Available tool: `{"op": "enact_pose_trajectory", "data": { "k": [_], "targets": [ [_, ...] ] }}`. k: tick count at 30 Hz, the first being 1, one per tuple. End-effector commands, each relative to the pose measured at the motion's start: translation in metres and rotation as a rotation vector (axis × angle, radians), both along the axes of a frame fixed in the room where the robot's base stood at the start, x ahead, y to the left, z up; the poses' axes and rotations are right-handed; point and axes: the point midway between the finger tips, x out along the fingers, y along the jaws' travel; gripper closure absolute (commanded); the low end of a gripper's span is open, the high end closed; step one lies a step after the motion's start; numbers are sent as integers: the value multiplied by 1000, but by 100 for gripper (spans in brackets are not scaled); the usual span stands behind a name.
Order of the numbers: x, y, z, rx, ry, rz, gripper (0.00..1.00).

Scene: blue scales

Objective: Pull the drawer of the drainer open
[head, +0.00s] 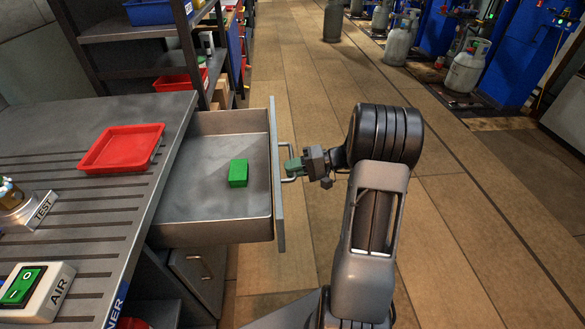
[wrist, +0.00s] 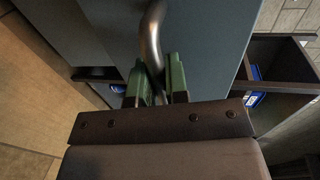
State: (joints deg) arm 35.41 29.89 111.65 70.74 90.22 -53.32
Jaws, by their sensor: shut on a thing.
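The drawer (head: 205,225) of the drainer (head: 95,205) stands well open in the head view, pulled out to the right of the slotted metal top. A green block (head: 238,173) lies on the drawer floor. The drawer's metal handle (head: 285,150) is on its outer front face, and it also shows in the wrist view (wrist: 152,38). My gripper (head: 293,165) is at the handle. Its green fingers (wrist: 158,82) are shut on the handle bar in the wrist view. The fingers hide part of the handle.
A red tray (head: 122,147), a TEST knob (head: 40,212) and a green AIR switch (head: 22,286) are on the drainer top. A shelf with blue (head: 150,10) and red bins stands behind. Gas cylinders (head: 397,42) stand far back. The tiled floor (head: 460,200) right of my arm is clear.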

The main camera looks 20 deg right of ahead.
Motion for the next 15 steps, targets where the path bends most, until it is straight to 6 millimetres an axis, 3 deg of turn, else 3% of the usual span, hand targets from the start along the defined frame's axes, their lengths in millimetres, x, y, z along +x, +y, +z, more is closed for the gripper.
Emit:
{"op": "enact_pose_trajectory", "data": {
  "k": [9, 10, 15],
  "targets": [
    [-2, 1, -2, 2, 6, 8, 100],
    [-2, 1, -2, 2, 6, 8, 84],
    [-2, 0, -1, 1, 5, 4, 68]
  ]
}}
